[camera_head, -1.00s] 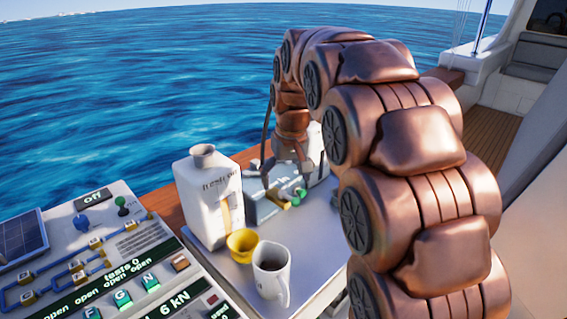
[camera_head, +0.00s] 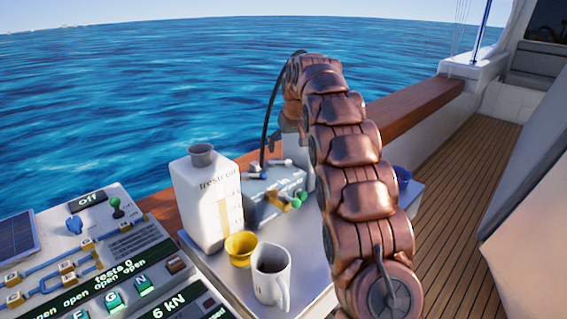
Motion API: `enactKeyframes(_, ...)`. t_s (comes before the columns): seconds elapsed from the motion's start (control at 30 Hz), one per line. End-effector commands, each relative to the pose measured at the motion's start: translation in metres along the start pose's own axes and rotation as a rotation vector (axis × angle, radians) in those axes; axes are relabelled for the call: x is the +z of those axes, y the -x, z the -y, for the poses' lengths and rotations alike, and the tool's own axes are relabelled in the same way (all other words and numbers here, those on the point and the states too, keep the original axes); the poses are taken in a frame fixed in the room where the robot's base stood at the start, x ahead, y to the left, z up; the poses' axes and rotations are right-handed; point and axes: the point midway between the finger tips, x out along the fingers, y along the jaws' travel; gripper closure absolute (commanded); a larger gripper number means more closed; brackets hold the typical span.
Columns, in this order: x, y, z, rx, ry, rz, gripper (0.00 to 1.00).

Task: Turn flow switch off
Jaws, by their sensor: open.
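No part is clearly labelled as the flow switch. A grey-blue box (camera_head: 262,205) on the white table carries a white and blue lever (camera_head: 257,170) on its top and a green and yellow valve handle (camera_head: 290,199) on its front.
A white fresh oil canister (camera_head: 203,200) stands left of the box. A yellow cup (camera_head: 241,248) and a white mug (camera_head: 271,275) stand in front. Wooden deck (camera_head: 455,190) lies open at the right.

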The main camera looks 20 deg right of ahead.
Motion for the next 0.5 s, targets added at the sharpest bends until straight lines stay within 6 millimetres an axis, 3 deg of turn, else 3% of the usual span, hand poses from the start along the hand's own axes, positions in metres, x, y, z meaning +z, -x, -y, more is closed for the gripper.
enactKeyframes(0.27,0.000,-0.020,0.000,-0.001,0.000,0.003,0.08)
enactKeyframes(0.5,0.002,-0.057,0.000,-0.001,-0.001,0.007,0.08)
